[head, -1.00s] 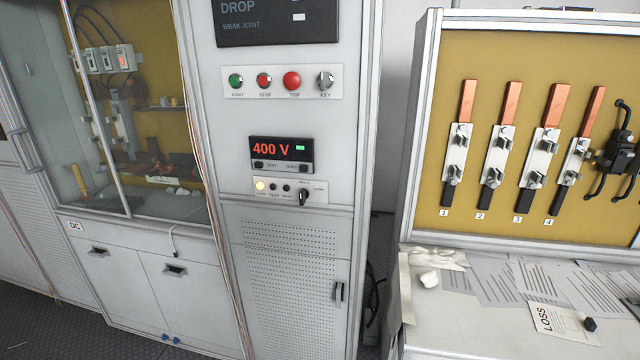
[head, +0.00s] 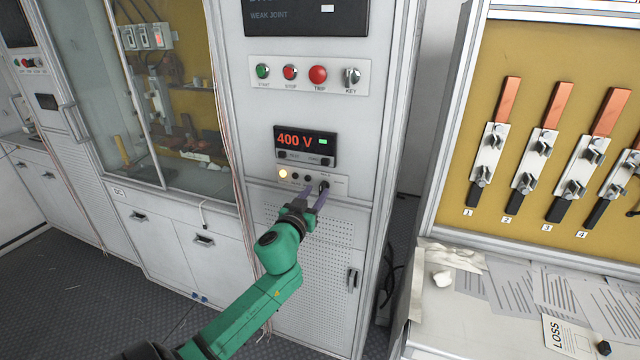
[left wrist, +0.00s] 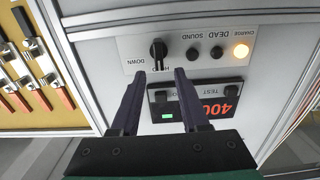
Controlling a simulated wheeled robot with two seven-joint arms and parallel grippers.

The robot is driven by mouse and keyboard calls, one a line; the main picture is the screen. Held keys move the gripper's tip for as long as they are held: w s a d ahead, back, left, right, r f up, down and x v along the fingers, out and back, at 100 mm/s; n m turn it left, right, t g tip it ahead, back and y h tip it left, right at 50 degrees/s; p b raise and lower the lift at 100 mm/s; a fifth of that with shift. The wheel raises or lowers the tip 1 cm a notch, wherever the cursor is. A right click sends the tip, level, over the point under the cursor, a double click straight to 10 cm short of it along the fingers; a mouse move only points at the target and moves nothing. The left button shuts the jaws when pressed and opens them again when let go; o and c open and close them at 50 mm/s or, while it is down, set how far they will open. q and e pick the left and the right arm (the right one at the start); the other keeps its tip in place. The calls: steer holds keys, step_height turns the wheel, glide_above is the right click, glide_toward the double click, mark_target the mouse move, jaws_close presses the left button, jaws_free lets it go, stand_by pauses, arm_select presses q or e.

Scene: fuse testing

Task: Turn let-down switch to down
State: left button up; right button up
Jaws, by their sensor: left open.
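The let-down switch is a small black rotary knob (head: 323,185) at the right end of a white strip below the 400 V display. In the left wrist view the knob (left wrist: 158,49) looks upside down, its handle roughly in line with the fingers. A DOWN label shows to its left there; another label is partly hidden by a finger. My left gripper (head: 314,193) is open and empty, close in front of the strip. In the left wrist view its fingertips (left wrist: 159,73) lie on either side of the knob's line, seemingly just short of it. My right gripper is not in view.
A lit CHARGE lamp (left wrist: 241,51) and the DEAD and SOUND buttons sit beside the switch. The display (head: 305,145) reads 400 V. START, STOP, TRIP and KEY controls (head: 308,75) are above. A bench with papers (head: 500,290) and a fuse board stand right.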

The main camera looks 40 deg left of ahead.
mark_target(321, 187)
arm_select(q)
steer(key=x, duration=0.4)
steer(key=shift+s, duration=0.15)
jaws_close()
steer(key=shift+d+m, duration=0.1)
steer(key=shift+m, duration=0.2)
steer(key=m, duration=0.5)
steer(key=shift+d+f, duration=0.1)
steer(key=shift+d, duration=0.25)
steer(key=m, duration=0.6)
steer(key=shift+w+d+f, duration=0.25)
steer(key=shift+d+f, duration=0.05)
steer(key=shift+d, duration=0.05)
steer(key=shift+m, duration=0.3)
jaws_free()
